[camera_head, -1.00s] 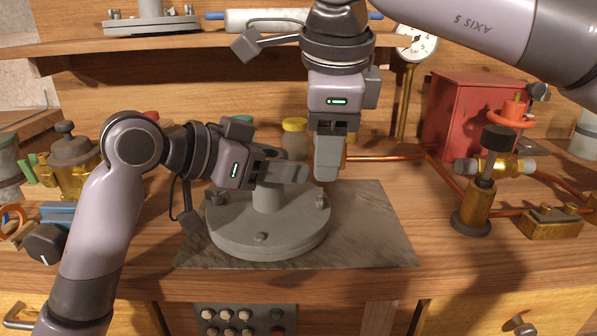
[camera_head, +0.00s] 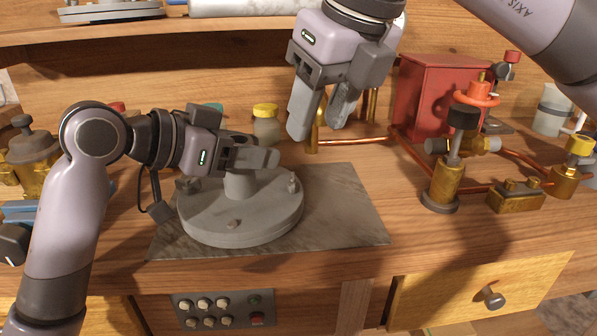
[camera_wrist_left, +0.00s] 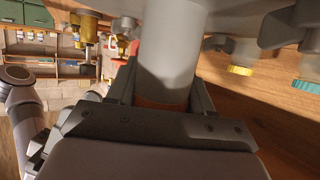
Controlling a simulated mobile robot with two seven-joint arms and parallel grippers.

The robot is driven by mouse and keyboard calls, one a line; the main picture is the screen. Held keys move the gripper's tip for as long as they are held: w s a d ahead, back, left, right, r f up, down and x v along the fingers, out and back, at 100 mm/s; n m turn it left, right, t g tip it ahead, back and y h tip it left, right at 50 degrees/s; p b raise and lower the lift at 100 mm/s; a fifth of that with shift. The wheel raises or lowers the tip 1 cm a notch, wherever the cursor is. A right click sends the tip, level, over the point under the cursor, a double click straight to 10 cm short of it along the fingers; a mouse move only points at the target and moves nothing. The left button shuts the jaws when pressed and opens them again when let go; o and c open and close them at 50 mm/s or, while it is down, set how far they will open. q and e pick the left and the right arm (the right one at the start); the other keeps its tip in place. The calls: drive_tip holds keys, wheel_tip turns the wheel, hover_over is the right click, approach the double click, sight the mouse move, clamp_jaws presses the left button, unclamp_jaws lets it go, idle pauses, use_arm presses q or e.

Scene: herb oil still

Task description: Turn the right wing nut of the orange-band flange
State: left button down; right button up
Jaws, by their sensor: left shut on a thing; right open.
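The grey round flange (camera_head: 240,222) lies flat on a dark mat, its neck (camera_head: 240,183) standing up in the middle. My left gripper (camera_head: 262,158) is shut around the neck's upper part. The left wrist view shows the neck (camera_wrist_left: 172,50) between the fingers, with an orange band (camera_wrist_left: 160,104) near the palm. The right wing nut (camera_head: 293,183) sits upright on the flange's right rim, with nothing touching it. Its exact angle is too small to tell. My right gripper (camera_head: 318,128) is open and empty, above and behind the right nut, its fingers pointing down.
The mat (camera_head: 345,215) is bare to the right. A yellow-lidded jar (camera_head: 266,125) stands behind. Copper pipe (camera_head: 350,141), brass fittings (camera_head: 441,185) and a red box (camera_head: 430,95) occupy the right.

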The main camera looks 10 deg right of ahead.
sight(295, 182)
drive_tip(key=x, duration=1.1)
drive_tip(key=shift+s, duration=0.1)
